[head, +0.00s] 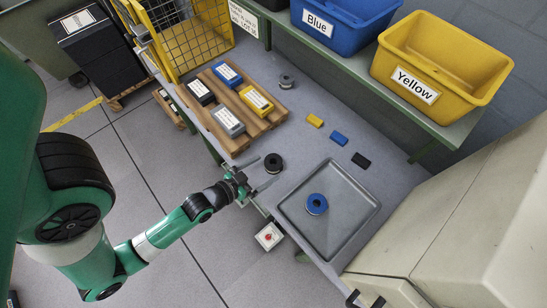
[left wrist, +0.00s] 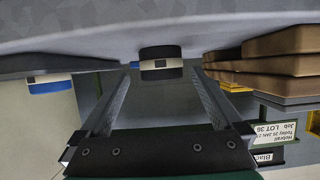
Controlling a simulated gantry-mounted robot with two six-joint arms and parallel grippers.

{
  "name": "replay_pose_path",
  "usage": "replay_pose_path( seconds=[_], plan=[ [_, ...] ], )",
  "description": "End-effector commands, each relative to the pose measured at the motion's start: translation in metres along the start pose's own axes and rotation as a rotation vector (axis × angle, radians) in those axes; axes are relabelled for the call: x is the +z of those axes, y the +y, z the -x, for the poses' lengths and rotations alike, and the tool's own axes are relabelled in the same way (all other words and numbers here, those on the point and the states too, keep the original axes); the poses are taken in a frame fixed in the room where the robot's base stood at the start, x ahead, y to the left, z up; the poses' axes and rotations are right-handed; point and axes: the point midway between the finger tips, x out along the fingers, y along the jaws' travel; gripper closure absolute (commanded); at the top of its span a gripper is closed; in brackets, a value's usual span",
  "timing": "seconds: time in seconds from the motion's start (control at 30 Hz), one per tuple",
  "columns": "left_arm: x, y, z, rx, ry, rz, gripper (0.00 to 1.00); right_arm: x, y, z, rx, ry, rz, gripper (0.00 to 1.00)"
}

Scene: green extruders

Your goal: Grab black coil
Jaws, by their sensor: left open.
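The black coil (head: 273,162) lies on the grey table, between the wooden pallet and the grey tray. My left gripper (head: 264,175) is open at the table's front edge, its fingers pointing at the coil. In the left wrist view the black coil (left wrist: 160,67), with a pale band, shows in the gap between the open fingers (left wrist: 160,78), around or just beyond their tips. I cannot tell whether they touch it. My right gripper is not in view.
A blue coil (head: 316,204) lies in the grey tray (head: 350,229), right of my gripper. A grey coil (head: 286,81) lies farther back. Labelled boxes sit on the pallet (head: 236,140). Small yellow (head: 315,121), blue (head: 338,138) and black (head: 361,160) blocks lie on the table. Bins stand behind.

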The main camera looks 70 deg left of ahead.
Motion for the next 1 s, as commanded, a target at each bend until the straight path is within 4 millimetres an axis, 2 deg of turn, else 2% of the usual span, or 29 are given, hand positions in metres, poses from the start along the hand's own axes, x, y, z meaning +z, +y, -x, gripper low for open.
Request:
replay_pose_path(
  seconds=[0.1, 0.37, 0.63, 1.0],
  plan=[
    [0.001, -0.001, -0.006, 0.0, 0.001, 0.002, 0.0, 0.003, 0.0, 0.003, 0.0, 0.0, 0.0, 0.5],
    [0.001, -0.002, -0.048, 0.001, 0.001, 0.0, 0.0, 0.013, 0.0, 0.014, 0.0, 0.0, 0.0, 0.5],
    [0.0, -0.002, -0.051, 0.0, -0.002, 0.0, 0.0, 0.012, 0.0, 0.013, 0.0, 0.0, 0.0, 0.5],
    [0.0, -0.002, -0.051, 0.0, -0.001, 0.0, 0.67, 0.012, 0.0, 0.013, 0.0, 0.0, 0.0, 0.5]
  ],
)
